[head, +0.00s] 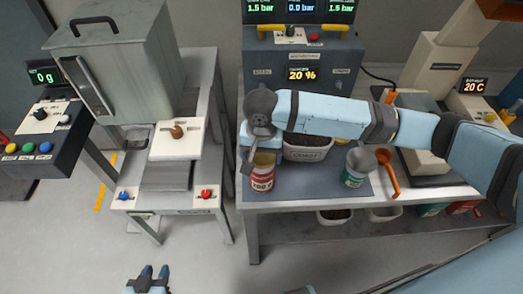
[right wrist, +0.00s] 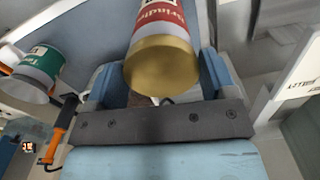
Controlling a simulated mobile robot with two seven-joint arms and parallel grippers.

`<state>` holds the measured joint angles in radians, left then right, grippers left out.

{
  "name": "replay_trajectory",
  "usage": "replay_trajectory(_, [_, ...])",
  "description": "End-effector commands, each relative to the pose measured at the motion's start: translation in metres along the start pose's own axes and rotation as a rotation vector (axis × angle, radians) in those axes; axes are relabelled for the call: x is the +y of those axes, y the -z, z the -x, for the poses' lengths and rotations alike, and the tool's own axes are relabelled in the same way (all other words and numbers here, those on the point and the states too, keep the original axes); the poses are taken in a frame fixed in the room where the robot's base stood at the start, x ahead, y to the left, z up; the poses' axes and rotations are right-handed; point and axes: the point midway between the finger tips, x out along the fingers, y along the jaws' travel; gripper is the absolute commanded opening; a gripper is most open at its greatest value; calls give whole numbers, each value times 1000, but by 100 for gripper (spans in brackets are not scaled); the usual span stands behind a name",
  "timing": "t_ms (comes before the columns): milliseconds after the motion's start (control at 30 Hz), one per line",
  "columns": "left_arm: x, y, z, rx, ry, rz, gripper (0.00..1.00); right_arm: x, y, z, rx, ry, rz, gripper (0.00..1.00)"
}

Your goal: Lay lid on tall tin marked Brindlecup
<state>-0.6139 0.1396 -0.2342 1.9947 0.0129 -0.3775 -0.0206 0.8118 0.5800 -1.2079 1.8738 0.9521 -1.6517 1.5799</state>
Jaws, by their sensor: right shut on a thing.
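The tall tin (head: 262,182) has a red and white label and stands near the front left corner of the table. In the right wrist view, its red label (right wrist: 160,17) shows part of the name Brindlecup. The gold lid (right wrist: 163,68) is at the tin's end, between the fingers of my right gripper (right wrist: 160,80), which is shut on it. In the head view the lid (head: 264,158) is at the tin's top, partly hidden by my right gripper (head: 258,158); I cannot tell whether it is fully seated. My left gripper (head: 155,271) is empty, its fingers apart, at the bottom edge.
A white tub (head: 307,154) stands behind the tall tin. A grey machine (head: 125,65) stands left, across a gap.

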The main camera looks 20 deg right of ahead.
Motion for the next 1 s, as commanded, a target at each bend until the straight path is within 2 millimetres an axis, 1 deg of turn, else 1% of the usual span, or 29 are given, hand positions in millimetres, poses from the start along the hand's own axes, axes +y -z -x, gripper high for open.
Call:
replay_trajectory(400, [0,0,1,-1,0,0,36,0,0,0,0,0,0,56])
replay_trajectory(1000, [1,10,7,-2,-1,0,36,0,0,1,0,-1,0,56])
